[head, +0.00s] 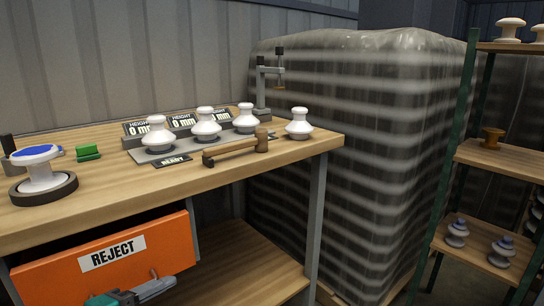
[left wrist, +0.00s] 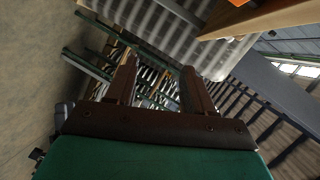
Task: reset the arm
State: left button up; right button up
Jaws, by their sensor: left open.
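My left gripper (left wrist: 158,75) is open in the left wrist view, with its two fingers spread and nothing between them. In the head view, a teal and grey part of it (head: 150,289) shows at the bottom edge, in front of the orange REJECT bin (head: 60,265). It is below the level of the wooden tabletop (head: 245,168) and apart from the insulators. My right gripper is in neither view.
Three white insulators (head: 206,125) stand on a grey plate on the table; another (head: 299,124) stands near its right corner. A wooden mallet (head: 235,149) lies in front. A wrapped pallet stack (head: 350,140) and a green-framed shelf (head: 490,155) stand at right.

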pick_arm(q)
jog(key=s+d+f+n+g+y, duration=0.1)
jog(key=s+d+f+n+y, duration=0.1)
jog(key=s+f+n, duration=0.5)
jog(key=s+d+f+n+g+y, duration=0.1)
jog(key=s+d+f+n+y, duration=0.15)
jog(key=f+n, duration=0.85)
jog(key=s+a+r+y+p, duration=0.1)
jog(key=a+r+p, duration=0.3)
jog(key=r+p, duration=0.9)
jog(key=p, duration=0.7)
jog(key=shift+s+a+r+y, duration=0.15)
jog(key=shift+s+r+y, duration=0.2)
jog(key=shift+s, duration=0.05)
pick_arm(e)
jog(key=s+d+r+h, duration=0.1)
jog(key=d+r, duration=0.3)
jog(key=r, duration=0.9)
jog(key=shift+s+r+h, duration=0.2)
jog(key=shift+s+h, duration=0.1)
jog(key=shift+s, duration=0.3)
